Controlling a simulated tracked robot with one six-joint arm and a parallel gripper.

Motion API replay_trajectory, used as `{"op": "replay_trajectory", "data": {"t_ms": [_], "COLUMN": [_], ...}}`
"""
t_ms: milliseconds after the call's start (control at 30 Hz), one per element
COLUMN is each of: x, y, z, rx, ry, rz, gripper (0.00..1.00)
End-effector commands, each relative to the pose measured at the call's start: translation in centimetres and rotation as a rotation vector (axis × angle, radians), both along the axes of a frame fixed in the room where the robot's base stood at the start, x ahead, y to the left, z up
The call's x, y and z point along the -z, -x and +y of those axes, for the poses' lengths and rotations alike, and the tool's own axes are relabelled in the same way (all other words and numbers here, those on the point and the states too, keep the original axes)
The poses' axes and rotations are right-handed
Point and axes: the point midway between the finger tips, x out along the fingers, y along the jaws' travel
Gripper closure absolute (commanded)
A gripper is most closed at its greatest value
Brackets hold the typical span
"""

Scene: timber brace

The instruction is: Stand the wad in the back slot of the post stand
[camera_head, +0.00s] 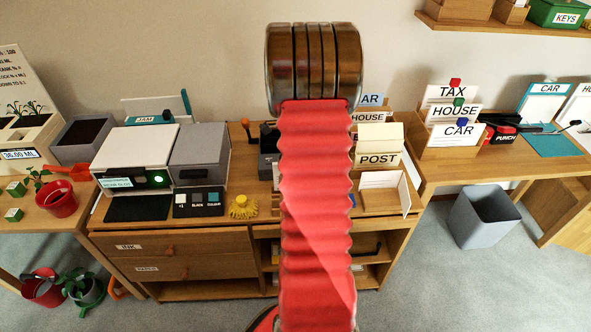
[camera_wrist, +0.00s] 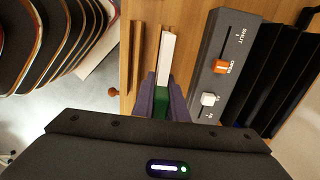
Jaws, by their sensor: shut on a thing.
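In the wrist view my gripper (camera_wrist: 162,92) has its two purple fingers closed around a narrow thing with a white upper part and a green part between the fingers. I take this to be the wad (camera_wrist: 167,56), seen edge-on. It is over or beside wooden strips on a wooden surface; I cannot tell whether it touches them. In the head view the post stand (camera_head: 377,160), marked POST, is just right of my red arm, on the wooden desk. Its left side is hidden by the arm. My gripper and the wad are hidden in the head view.
A grey panel (camera_wrist: 222,70) with orange and white sliders is just right of the wad. An open white card (camera_head: 403,190) is in front of the post stand. A printer-like machine (camera_head: 135,160) stands left; a labelled card rack (camera_head: 455,130) stands right.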

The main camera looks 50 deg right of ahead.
Motion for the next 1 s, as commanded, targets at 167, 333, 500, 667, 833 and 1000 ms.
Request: {"op": "replay_trajectory", "data": {"t_ms": [167, 333, 500, 667, 833, 1000], "x": [0.0, 0.4, 0.9, 1.3, 1.8, 2.3], "y": [0.0, 0.0, 0.1, 0.0, 0.1, 0.1], "z": [0.0, 0.0, -0.1, -0.1, -0.1, -0.1], "rx": [0.0, 0.0, 0.001, 0.001, 0.001, 0.001], "ry": [0.0, -0.001, -0.001, 0.0, 0.0, 0.0], "rz": [0.0, 0.001, 0.001, 0.0, 0.0, 0.0], "gripper": [1.0, 1.0, 1.0, 1.0, 1.0, 1.0]}}
